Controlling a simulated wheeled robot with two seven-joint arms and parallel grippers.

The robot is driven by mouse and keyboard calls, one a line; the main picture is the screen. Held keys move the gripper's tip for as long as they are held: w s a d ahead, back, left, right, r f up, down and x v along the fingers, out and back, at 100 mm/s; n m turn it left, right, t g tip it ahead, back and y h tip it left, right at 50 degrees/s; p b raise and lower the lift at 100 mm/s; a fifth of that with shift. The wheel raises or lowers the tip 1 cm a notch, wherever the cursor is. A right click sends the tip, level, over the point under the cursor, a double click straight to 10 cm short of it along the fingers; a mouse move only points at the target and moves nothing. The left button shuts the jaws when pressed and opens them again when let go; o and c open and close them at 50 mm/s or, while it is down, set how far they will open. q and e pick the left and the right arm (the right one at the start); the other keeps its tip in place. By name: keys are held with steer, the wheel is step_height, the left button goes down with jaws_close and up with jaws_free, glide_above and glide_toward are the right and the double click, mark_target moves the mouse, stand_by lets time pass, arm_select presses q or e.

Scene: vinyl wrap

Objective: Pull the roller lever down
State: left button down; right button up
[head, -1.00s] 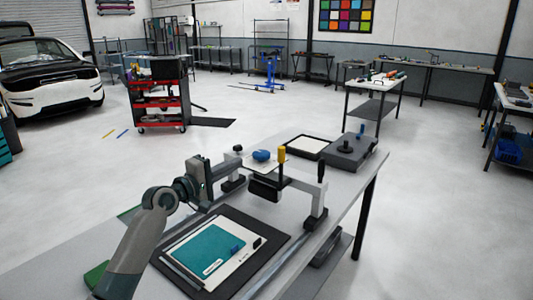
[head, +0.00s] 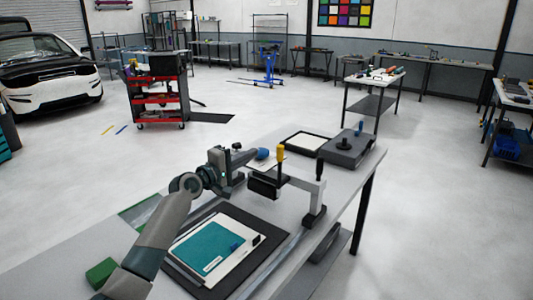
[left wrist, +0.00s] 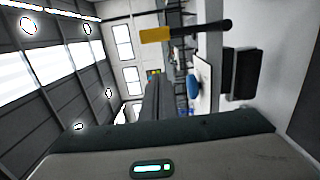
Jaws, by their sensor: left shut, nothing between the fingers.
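The roller press stands on the workbench, with a black roller (head: 262,187) on a grey frame. An upright lever with a yellow grip (head: 281,153) rises beside the roller. It also shows in the left wrist view (left wrist: 155,34), with a dark stem. A second upright handle, black (head: 320,168), stands at the frame's right end. My left gripper (head: 253,155) is shut and empty, pointing right, left of the yellow grip and apart from it. In the left wrist view its dark fingers (left wrist: 157,95) are together. My right gripper is not in view.
A black mat (head: 225,220) with a teal sheet lies in front of the press. A dark box (head: 350,148) and a framed tray (head: 305,141) sit at the bench's far end.

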arm_select(q)
steer(key=d+p, duration=0.2)
steer(key=d, duration=0.1)
steer(key=d+p, duration=0.1)
steer(key=d, duration=0.1)
steer(key=shift+w+d, duration=0.2)
steer(key=shift+w, duration=0.05)
steer(key=shift+s+d+m, duration=0.25)
steer(key=shift+d+m, duration=0.05)
steer(key=shift+m, duration=0.1)
stand_by(0.4)
steer(key=s+d+f+m+y, duration=0.1)
steer(key=s+d+f+m, duration=0.5)
steer(key=d+m, duration=0.4)
steer(key=s+m, duration=0.1)
steer(key=m, duration=0.2)
steer(key=shift+s+b, duration=0.25)
steer(key=shift+b, duration=0.05)
steer(key=shift+d+f, duration=0.15)
stand_by(0.5)
